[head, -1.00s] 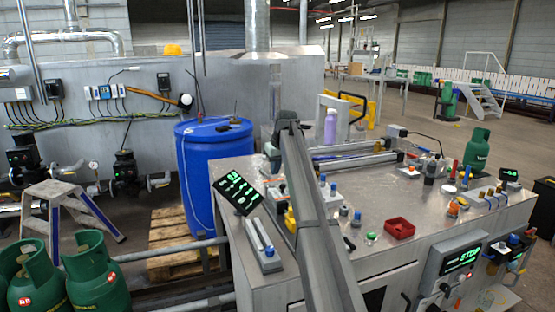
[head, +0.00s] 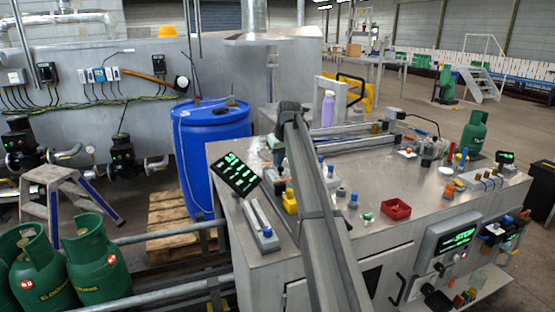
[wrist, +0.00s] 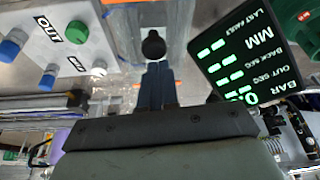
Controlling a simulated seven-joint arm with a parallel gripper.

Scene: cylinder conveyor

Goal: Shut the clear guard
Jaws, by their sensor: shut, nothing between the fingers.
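In the wrist view my gripper (wrist: 154,85) has its two dark blue fingers together, with nothing between them. Their tips are close to a round black knob (wrist: 153,45); I cannot tell whether they touch it. The knob stands in front of a pale, partly see-through strip (wrist: 165,15), which may be part of the clear guard. I cannot make out the guard's outline or how far open it is. In the head view my arm link crosses the steel bench, and my fingertips cannot be made out.
A black display with green marks (head: 238,174) stands close to my arm; it also shows in the wrist view (wrist: 248,52). A white block labelled OUT (wrist: 68,40) is on the other side. A red tray (head: 397,209) and a green gas cylinder (head: 474,132) are on the bench.

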